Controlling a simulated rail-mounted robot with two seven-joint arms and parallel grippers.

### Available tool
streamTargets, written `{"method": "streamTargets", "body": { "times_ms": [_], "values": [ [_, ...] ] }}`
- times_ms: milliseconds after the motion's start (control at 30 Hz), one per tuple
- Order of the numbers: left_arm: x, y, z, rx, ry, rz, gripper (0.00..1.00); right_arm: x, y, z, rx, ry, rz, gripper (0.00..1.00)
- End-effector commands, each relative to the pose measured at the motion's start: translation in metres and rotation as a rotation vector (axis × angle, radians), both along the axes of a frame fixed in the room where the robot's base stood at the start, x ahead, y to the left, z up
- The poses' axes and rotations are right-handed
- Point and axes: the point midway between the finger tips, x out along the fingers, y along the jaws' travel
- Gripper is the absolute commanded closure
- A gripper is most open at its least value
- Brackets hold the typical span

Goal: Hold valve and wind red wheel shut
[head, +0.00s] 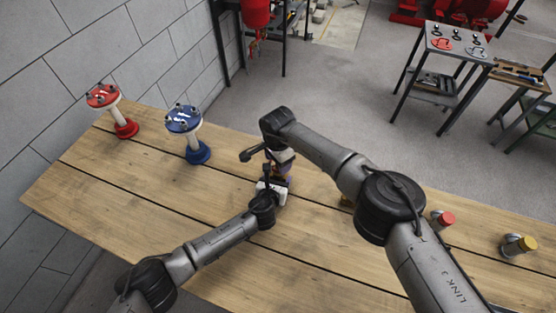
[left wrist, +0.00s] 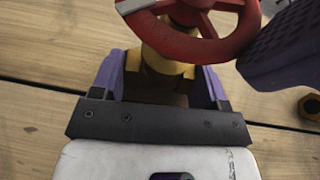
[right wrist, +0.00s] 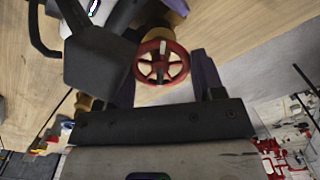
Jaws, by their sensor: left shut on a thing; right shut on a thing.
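The brass valve (left wrist: 165,62) stands on the wooden bench, between the purple fingers of my left gripper (left wrist: 160,82), which is shut on its body. In the head view my left gripper (head: 276,187) is low over the bench, and the arms mostly hide the valve. The red wheel (left wrist: 190,45) sits on top of the valve. It faces the camera in the right wrist view (right wrist: 163,62), with spokes and a pale mark. My right gripper (head: 280,157) is above the left one, shut on the wheel; one purple finger is at its rim in the left wrist view.
A blue flanged pipe piece (head: 184,119) and a red one (head: 103,97) stand at the bench's left. Small fittings with a red cap (head: 441,218) and a yellow cap (head: 519,244) are at the right. The front bench (head: 110,215) is clear.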

Motion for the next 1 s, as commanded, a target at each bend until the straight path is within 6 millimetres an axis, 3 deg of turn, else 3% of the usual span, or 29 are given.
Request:
{"method": "streamTargets", "body": {
  "times_ms": [433, 1000],
  "values": [
    [0.0009, 0.0014, 0.0004, 0.001, 0.0, 0.003, 0.77, 0.0001, -0.0004, 0.0004, -0.002, 0.001, -0.222, 0.62],
    [0.0012, 0.0022, 0.0002, 0.001, 0.0, 0.005, 0.77, -0.0002, -0.0003, 0.0004, -0.002, 0.002, -0.259, 0.62]
  ]
}}
